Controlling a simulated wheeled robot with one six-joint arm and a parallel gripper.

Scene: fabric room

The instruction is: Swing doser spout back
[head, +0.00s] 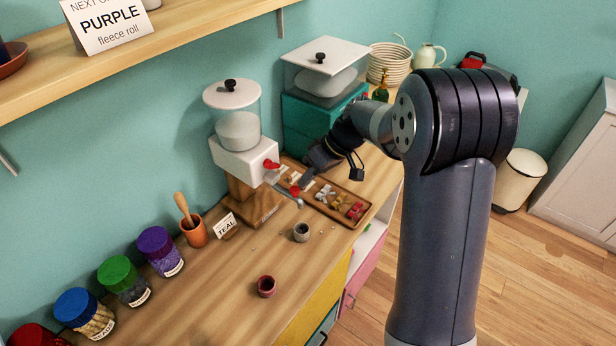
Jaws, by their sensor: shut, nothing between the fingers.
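The doser (243,158) stands on a wooden block against the wall, with a clear hopper of white material and a black-knobbed lid. A red knob (271,163) sits on its front. A thin grey spout (287,195) sticks out low from its front toward the right and front, with a red piece beside it. My gripper (304,184) is just right of the spout and red piece, pointing down and left over the wooden tray. Its fingers are shut and empty. They are small and partly dark here, and I cannot tell whether they touch the spout.
The wooden tray (363,221) holds several small coloured pieces. A grey cup (301,232) and a dark red cup (266,286) stand in front. A teal-based bin (305,122) stands behind.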

